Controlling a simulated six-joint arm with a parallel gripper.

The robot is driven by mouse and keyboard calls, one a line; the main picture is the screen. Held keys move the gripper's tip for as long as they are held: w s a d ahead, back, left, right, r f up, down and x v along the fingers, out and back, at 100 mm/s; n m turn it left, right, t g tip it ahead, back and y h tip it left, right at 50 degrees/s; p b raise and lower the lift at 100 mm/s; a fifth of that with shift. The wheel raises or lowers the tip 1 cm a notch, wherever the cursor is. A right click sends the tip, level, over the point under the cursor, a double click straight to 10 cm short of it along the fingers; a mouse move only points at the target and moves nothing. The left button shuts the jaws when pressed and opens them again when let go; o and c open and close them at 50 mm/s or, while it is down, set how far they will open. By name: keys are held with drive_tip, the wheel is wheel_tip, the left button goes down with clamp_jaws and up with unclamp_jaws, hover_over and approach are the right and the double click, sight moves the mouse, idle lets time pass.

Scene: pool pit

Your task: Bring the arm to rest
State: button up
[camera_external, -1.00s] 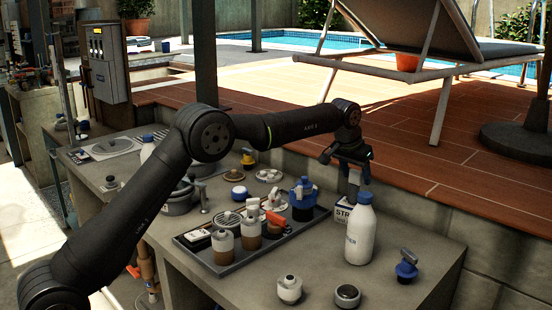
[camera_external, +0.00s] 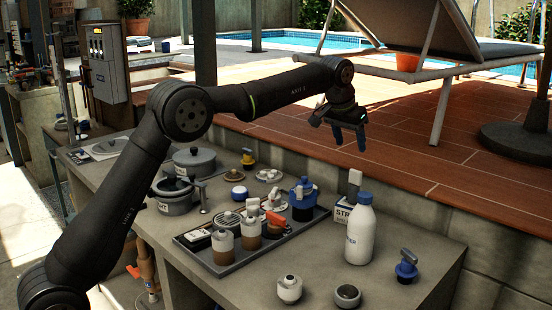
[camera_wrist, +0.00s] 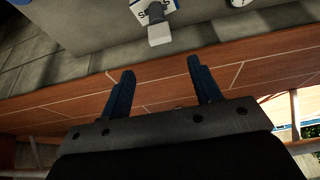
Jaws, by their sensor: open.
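My gripper (camera_external: 348,138) hangs in the air above the back edge of the counter, in front of the red-brown deck. Its two dark blue fingers are apart with nothing between them, as the wrist view also shows (camera_wrist: 161,85). Below it in the outside view stand a white bottle with a blue cap (camera_external: 360,230) and a small box marked with letters (camera_external: 343,211). A grey-white block-shaped piece (camera_external: 355,180) rises at the box. The box also shows at the top of the wrist view (camera_wrist: 152,12), clear of the fingers.
A dark tray (camera_external: 228,268) with bottles and a blue-topped container stands mid-counter (camera_external: 215,297). Two grey pots (camera_external: 195,162) are at the left. A blue valve (camera_external: 406,265) and small fittings lie at the front right. A lounger (camera_external: 420,70) stands on the deck behind.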

sight(355, 171)
idle(0.3)
drive_tip(key=x, duration=1.2)
drive_tip(key=shift+a, duration=0.1)
wheel_tip(355, 171, up, 2)
drive_tip(key=shift+r, duration=0.95)
drive_tip(key=shift+f, duration=0.1)
